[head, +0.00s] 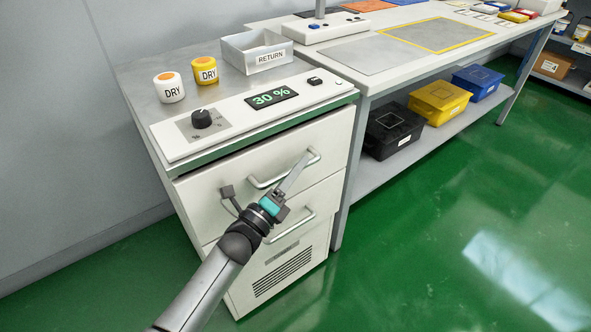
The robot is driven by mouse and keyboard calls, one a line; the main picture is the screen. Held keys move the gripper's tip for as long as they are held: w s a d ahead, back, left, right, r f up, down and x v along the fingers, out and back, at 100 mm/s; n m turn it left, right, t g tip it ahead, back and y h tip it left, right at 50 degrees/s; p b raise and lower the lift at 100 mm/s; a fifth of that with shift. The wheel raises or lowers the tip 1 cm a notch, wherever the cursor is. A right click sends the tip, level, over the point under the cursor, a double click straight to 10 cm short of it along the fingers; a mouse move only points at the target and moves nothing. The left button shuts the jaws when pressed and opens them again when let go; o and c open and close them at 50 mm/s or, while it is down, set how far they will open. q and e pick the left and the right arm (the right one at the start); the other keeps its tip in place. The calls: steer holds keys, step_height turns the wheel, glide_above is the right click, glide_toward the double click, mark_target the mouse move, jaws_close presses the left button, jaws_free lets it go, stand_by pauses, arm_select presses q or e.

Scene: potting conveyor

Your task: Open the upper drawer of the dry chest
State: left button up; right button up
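The dry chest (160,140) is a pale cabinet at the left with a control panel on top. Its upper drawer (215,185) has a bar handle (257,184). A dark line runs along the drawer's top edge; I cannot tell whether the drawer stands slightly out. My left gripper (300,163) reaches up from below, its long grey finger crossing in front of the upper handle near its right end. I see the fingers nearly edge-on, so contact and opening are unclear. My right gripper is not in view.
A lower drawer handle (291,226) is partly behind my gripper. On the chest stand a white jar (168,90), a yellow jar (205,74), a RETURN tray (262,62) and a 30 % display (271,96). A bench (345,72) adjoins at right. The green floor (450,230) in front is clear.

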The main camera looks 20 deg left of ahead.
arm_select(q)
jaws_close()
stand_by(1.2)
